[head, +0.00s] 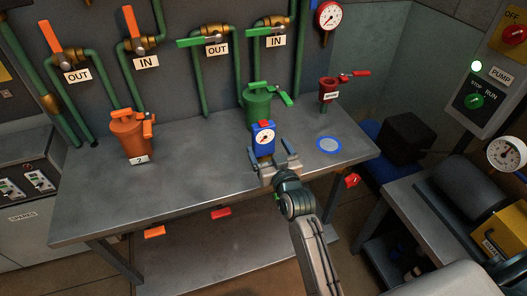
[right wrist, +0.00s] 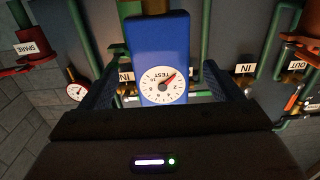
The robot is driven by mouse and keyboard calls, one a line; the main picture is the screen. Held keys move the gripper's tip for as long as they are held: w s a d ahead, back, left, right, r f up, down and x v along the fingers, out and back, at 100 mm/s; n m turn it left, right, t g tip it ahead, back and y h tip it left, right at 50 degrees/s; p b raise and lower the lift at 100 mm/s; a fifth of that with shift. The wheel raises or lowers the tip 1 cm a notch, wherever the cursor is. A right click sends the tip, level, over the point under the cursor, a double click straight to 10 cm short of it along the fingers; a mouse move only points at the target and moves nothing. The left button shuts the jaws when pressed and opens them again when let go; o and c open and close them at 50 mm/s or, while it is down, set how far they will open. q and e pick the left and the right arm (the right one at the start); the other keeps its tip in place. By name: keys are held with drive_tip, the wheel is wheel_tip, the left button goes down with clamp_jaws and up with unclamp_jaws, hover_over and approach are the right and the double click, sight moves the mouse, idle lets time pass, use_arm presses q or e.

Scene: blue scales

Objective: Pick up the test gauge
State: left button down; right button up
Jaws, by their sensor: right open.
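The test gauge is a blue block with a white round dial and red on top (head: 263,138). It stands upright on the grey workbench (head: 200,180), near the front of the green canister. My right gripper (head: 274,160) is open at the near side of the gauge, with one finger to each side. In the right wrist view the gauge (right wrist: 160,35) fills the middle between the two spread fingers of the gripper (right wrist: 160,90), with its dial towards the camera. A gap shows beside each finger; I cannot tell the exact depth. My left gripper is not in view.
A green canister (head: 257,106) stands right behind the gauge. An orange canister (head: 130,146) stands to the left, and a red cup-like fitting (head: 328,88) is at the back right. A flat blue-rimmed disc (head: 329,144) lies to the right. The bench's front left is bare.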

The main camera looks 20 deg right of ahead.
sight(265, 143)
drive_tip(key=shift+w, duration=0.75)
drive_tip(key=w+p, duration=0.2)
drive_tip(key=w, duration=0.2)
drive_tip(key=shift+w+a, duration=0.1)
drive_tip(key=shift+w, duration=0.4)
drive_tip(key=shift+s, duration=0.1)
drive_tip(key=shift+c, duration=0.3)
drive_tip(key=c, duration=1.4)
drive_tip(key=shift+c, duration=0.9)
